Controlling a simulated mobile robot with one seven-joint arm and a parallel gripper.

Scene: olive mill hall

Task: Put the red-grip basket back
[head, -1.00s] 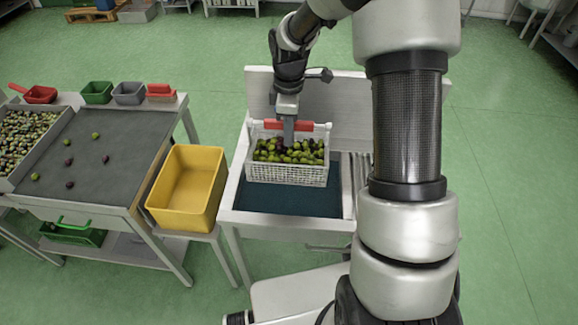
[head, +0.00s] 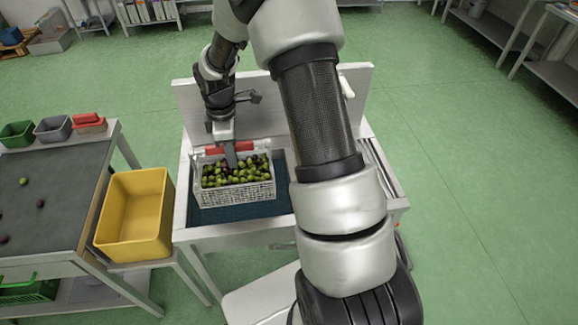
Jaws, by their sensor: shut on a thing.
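The red-grip basket (head: 238,191) is a white mesh basket full of green and dark olives, with a red grip (head: 214,149) along its top at the back. It is over the dark blue-green bed (head: 281,200) of the white stand; I cannot tell whether it touches the bed. My gripper (head: 231,157) reaches down from above and is shut on the red grip. The gripper covers the middle of the grip, and the fingertips are partly lost against the olives.
A yellow bin (head: 134,212) stands close at the left of the stand. Further left is a grey sorting table (head: 60,185) with small trays and a few loose olives. The stand's white back panel (head: 275,100) rises behind the basket. Green floor is open at the right.

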